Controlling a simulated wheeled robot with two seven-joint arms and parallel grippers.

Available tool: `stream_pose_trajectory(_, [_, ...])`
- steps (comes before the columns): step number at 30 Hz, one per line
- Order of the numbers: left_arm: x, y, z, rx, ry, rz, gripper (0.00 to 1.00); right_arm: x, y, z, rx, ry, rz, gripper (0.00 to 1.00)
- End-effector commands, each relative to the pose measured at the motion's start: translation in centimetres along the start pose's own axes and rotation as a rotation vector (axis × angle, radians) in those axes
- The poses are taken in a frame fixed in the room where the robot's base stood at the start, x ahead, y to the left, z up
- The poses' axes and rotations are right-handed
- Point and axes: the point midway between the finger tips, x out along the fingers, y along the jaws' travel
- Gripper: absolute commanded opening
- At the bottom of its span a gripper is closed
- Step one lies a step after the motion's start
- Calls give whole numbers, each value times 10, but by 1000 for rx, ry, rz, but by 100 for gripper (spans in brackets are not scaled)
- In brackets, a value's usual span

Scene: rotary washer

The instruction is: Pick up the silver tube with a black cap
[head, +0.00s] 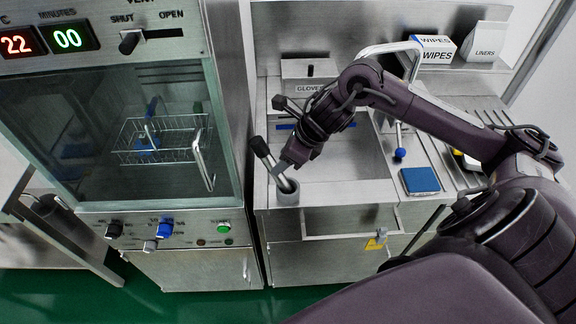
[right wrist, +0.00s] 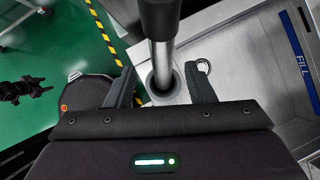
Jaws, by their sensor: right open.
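The silver tube with a black cap (head: 268,163) leans in a small grey round holder (head: 287,196) at the front left corner of the steel counter. In the right wrist view the tube (right wrist: 162,62) rises from the holder's opening, its black cap (right wrist: 172,14) nearest the camera. My right gripper (head: 284,168) is at the tube, just above the holder. In the right wrist view my right gripper (right wrist: 161,88) is open, with one finger on each side of the tube and visible gaps. My left gripper is not seen in the head view.
A steel washer cabinet with a glass door (head: 130,130) and wire basket stands to the left. A basin (head: 345,160) lies right of the holder. A blue block (head: 420,180), a wipes box (head: 434,48) and a liners box (head: 487,45) are on the counter.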

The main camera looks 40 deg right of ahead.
Motion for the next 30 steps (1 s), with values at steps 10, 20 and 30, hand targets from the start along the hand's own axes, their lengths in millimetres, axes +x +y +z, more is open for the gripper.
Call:
stream_pose_trajectory(10, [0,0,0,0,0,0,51,0,0,0,0,0,0,80])
stream_pose_trajectory(20, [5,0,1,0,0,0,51,-13,-1,-1,-3,-1,-4,80])
stream_pose_trajectory(30, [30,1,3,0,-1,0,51,-60,-3,-4,1,3,-6,80])
